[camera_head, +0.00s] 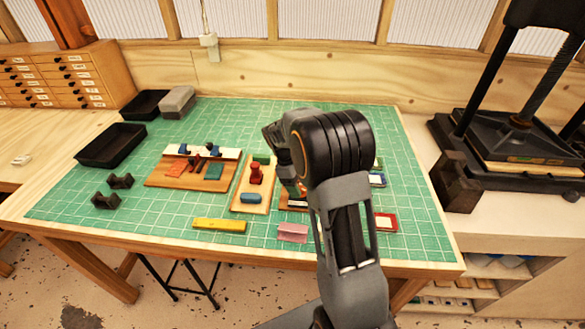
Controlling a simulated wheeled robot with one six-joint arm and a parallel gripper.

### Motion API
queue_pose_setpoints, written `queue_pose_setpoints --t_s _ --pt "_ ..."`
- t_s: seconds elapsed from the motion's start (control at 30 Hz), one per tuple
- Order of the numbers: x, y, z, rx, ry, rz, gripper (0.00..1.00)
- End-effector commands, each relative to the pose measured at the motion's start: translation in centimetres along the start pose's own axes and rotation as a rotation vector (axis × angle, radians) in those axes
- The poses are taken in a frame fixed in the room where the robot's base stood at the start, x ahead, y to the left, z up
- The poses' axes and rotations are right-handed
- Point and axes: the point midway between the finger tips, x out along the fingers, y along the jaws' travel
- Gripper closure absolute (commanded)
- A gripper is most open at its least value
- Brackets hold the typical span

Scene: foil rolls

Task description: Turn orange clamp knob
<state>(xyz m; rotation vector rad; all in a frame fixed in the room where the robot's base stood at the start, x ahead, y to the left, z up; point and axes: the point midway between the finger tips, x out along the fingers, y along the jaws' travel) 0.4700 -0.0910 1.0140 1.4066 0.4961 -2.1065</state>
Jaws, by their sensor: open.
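My gripper (292,190) points down over the middle of the green mat, small and partly hidden by my own arm; it is open. Below it is a wooden board (297,205) with reddish-orange parts, mostly covered by my arm and gripper. I cannot make out a clear orange clamp knob. A wider wooden board (160,181) to the left carries an orange piece (177,168), a teal piece (213,172) and small dark and blue fittings along a white strip. Between the two, another board (240,204) holds a red upright part (256,174) and a blue roll (251,198).
A yellow bar (219,225), a pink block (293,232) and a red-framed card (385,222) lie near the front edge. Black trays (112,145) and dark cradles (106,201) are at left. A black press (510,140) stands right. The mat's back is mostly clear.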

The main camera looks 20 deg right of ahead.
Motion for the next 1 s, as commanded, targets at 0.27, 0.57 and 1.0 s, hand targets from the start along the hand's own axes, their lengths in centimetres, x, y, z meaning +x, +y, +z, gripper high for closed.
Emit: queue_pose_setpoints --t_s 0.27,0.57,1.0 --pt "-5.5 0.0 -0.2 -0.001 0.005 0.004 0.36" --pt "-10.7 0.0 -0.1 -0.001 0.003 0.003 0.36" --pt "-12.8 0.0 -0.1 -0.001 0.002 0.001 0.36"
